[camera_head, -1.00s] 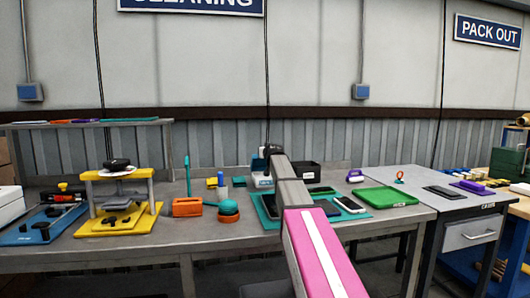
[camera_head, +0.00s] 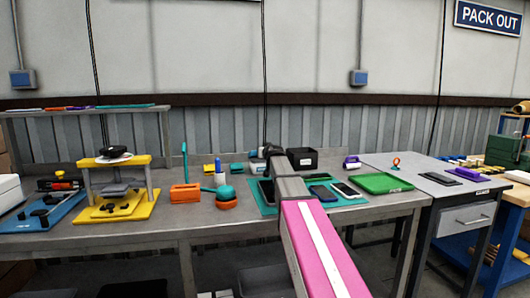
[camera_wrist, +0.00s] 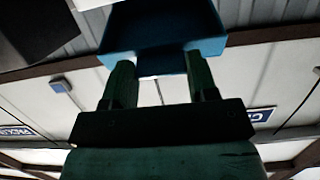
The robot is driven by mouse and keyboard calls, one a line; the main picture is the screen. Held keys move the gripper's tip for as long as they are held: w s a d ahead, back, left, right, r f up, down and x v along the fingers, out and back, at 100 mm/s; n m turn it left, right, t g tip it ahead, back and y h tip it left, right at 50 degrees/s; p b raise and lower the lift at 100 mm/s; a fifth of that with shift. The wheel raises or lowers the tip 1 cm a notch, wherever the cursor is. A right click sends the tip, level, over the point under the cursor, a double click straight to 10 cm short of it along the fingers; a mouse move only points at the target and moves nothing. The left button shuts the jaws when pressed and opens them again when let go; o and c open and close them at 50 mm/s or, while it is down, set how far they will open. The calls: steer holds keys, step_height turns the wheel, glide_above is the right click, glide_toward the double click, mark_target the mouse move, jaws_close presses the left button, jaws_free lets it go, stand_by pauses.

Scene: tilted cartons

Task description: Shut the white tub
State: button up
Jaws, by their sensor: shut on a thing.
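In the head view my gripper (camera_head: 266,153) is at the back of the grey bench, mostly hidden by my arm. A small white and blue thing (camera_head: 257,166) shows just left of it and may be the white tub; its shape and opening are not clear. In the wrist view my gripper (camera_wrist: 160,85) has its two dark green fingers shut on a blue, lid-like piece (camera_wrist: 165,30), whose raised sides face the camera. The wrist view is dark, and I cannot tell how this piece meets the tub.
A black box (camera_head: 302,158) stands right of my gripper. Phones lie on a teal mat (camera_head: 268,209) near a green tray (camera_head: 383,183). Orange holders (camera_head: 186,194) and a yellow press stand (camera_head: 115,205) are to the left. A white box (camera_head: 9,192) is at the left edge.

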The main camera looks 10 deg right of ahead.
steer(key=shift+f, duration=0.15)
steer(key=o, duration=1.3)
steer(key=shift+w, duration=0.1)
steer(key=v, duration=1.1)
